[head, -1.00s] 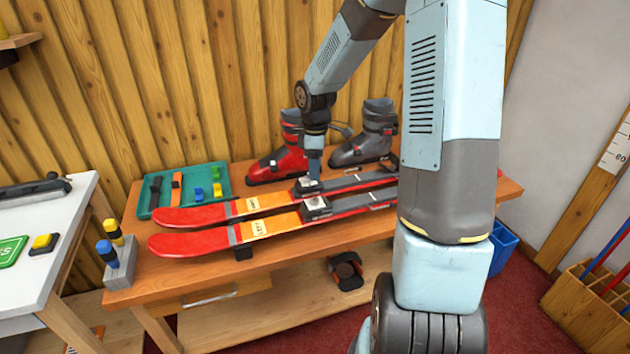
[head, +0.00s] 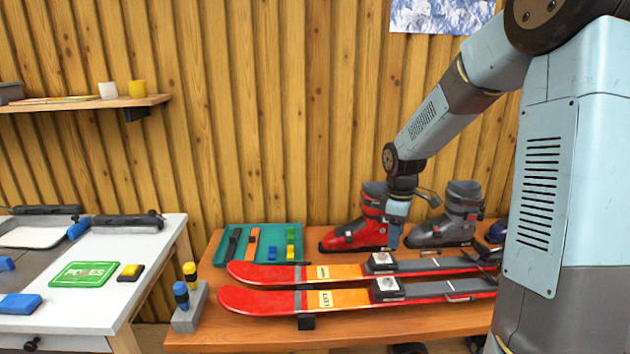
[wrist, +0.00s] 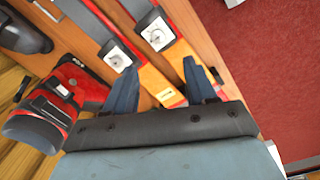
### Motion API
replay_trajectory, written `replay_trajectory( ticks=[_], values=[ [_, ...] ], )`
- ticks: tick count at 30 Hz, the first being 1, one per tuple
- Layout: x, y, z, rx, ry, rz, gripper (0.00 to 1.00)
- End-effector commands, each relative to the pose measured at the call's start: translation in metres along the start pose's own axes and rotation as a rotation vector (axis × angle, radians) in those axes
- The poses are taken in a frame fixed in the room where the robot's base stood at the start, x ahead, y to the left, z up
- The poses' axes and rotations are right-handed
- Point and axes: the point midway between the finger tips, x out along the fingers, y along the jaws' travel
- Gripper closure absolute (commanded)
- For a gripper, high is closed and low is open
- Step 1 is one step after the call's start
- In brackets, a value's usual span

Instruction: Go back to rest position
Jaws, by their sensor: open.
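My gripper (wrist: 162,85) shows in the wrist view with its two blue-grey fingers spread apart and nothing between them. In the head view my gripper (head: 394,236) points down beside the red boot (head: 356,232), above the back of the bench; the finger gap cannot be made out there. Two red-and-orange skis (head: 262,300) lie side by side on the wooden bench (head: 250,331), each with a binding plate on it. In the wrist view the skis run below the fingers, with their pale binding plates (wrist: 115,54) ahead of the fingertips.
A grey boot (head: 452,222) stands right of the red boot. A green tray (head: 268,230) with small tools lies at the bench's back left. A grey holder (head: 190,315) with two screwdrivers stands at the left edge. A white table (head: 105,290) stands left, under a wall shelf (head: 80,103).

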Motion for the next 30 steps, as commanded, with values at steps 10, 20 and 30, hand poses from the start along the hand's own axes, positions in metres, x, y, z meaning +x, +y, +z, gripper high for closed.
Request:
replay_trajectory(
  ticks=[10, 20, 30],
  values=[
    [-0.074, -0.052, 0.021, 0.261, -0.007, 0.133, 0.44],
    [-0.131, -0.111, 0.046, 0.524, 0.073, 0.231, 0.44],
    [-0.170, -0.174, 0.077, 0.790, 0.227, 0.276, 0.44]
  ],
)
